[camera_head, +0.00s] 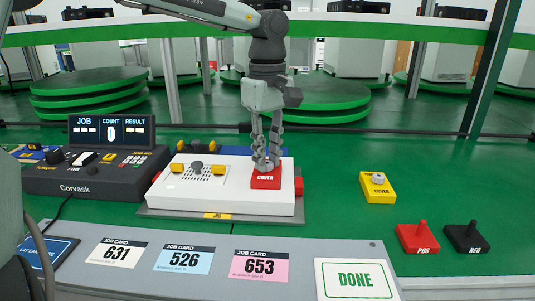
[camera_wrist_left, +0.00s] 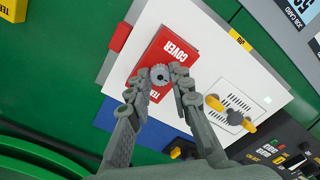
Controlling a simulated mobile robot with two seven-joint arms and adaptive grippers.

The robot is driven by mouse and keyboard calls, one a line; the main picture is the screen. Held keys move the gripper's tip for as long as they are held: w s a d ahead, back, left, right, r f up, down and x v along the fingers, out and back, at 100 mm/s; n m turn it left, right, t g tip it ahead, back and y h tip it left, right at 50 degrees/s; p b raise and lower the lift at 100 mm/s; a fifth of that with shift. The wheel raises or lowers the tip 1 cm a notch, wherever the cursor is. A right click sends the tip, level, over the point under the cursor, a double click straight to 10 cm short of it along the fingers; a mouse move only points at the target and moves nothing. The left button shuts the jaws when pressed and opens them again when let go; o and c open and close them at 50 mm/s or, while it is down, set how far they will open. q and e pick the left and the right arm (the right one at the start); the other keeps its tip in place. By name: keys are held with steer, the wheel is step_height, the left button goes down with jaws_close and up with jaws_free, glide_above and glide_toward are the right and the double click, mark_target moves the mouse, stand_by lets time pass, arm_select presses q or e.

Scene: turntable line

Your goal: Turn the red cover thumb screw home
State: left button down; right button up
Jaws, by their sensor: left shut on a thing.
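The red cover (camera_head: 265,182) lies on the right part of the white unit (camera_head: 215,205), and it also shows in the left wrist view (camera_wrist_left: 172,45). Its grey knurled thumb screw (camera_wrist_left: 160,74) stands up from the cover in the left wrist view; in the head view my fingers hide it. My left gripper (camera_head: 266,164) points down over the cover, with its fingertips closed on the thumb screw from both sides. The left wrist view shows those fingertips (camera_wrist_left: 157,80) too. I cannot tell how deep the screw sits. My right gripper is out of view.
A yellow cover (camera_head: 378,190) with its own knob lies to the right. Red (camera_head: 418,239) and black (camera_head: 467,239) blocks with pegs are at the right front. A control box (camera_head: 95,175) stands left. Job cards and a DONE card (camera_head: 354,280) lie in front.

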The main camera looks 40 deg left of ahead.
arm_select(q)
steer(key=shift+w+r, duration=0.15)
steer(key=shift+r, duration=0.1)
steer(key=c, duration=1.6)
jaws_free()
steer(key=shift+o, duration=1.3)
steer(key=shift+f, duration=0.1)
step_height(320, 180, up, 12)
